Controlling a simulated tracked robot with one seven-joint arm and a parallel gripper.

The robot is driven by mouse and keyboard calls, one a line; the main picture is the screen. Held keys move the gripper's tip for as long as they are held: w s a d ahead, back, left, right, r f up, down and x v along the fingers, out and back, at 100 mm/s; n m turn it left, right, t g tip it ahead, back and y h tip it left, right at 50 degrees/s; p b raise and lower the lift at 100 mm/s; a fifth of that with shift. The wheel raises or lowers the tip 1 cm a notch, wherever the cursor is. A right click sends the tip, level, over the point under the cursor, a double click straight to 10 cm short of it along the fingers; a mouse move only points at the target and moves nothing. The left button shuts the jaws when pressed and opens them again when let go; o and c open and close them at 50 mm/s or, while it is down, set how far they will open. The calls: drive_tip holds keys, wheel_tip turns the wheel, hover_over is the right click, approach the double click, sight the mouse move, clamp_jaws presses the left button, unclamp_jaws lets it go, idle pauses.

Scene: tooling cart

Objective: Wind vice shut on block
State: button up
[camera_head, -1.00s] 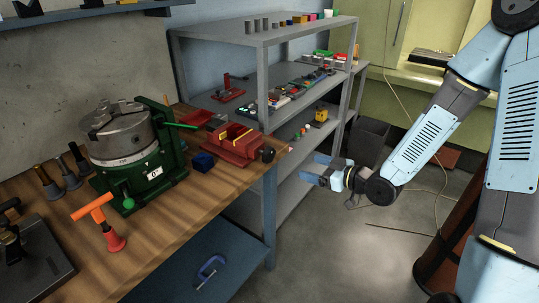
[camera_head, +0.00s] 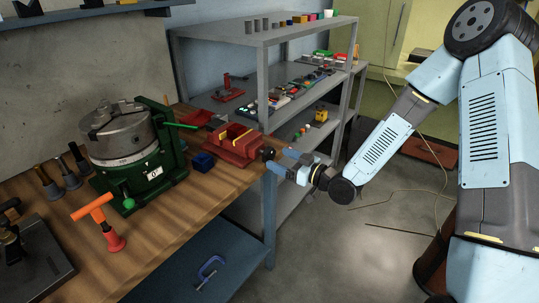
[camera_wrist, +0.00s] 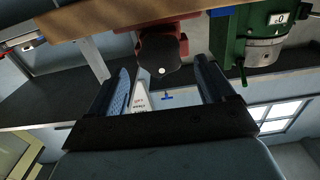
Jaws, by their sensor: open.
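The red vice (camera_head: 240,151) sits at the bench's right edge, with a thin yellow strip (camera_head: 238,138) across its top. Its black round crank or knob (camera_head: 268,153) faces right over the bench edge. A dark blue block (camera_head: 203,162) is on the bench left of the vice, apart from it. My gripper (camera_head: 277,160) is open, its fingertips pointing left close to the knob. In the wrist view, the knob (camera_wrist: 160,60) shows between the tips of my open gripper (camera_wrist: 161,72), below the red vice body (camera_wrist: 176,29). I cannot tell whether they touch.
A green rotary table (camera_head: 140,165) with a grey chuck stands left of the vice on the wooden bench (camera_head: 185,205). Grey shelves (camera_head: 230,105) with small items stand behind. The floor (camera_head: 370,225) right of the bench is mostly clear.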

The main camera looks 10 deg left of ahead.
sight(273, 155)
drive_tip(key=shift+x, duration=2.6)
drive_tip(key=c, duration=1)
drive_tip(key=shift+o, duration=0.2)
drive_tip(key=shift+d+m, duration=0.1)
drive_tip(key=shift+m, duration=0.3)
drive_tip(key=m, duration=0.4)
drive_tip(key=shift+w+d+m, duration=0.1)
drive_tip(key=shift+w+m, duration=0.1)
drive_tip(key=shift+m, duration=0.2)
drive_tip(key=m, duration=0.5)
drive_tip(key=shift+w+f, duration=0.1)
drive_tip(key=shift+f, duration=0.05)
drive_tip(key=shift+m, duration=0.3)
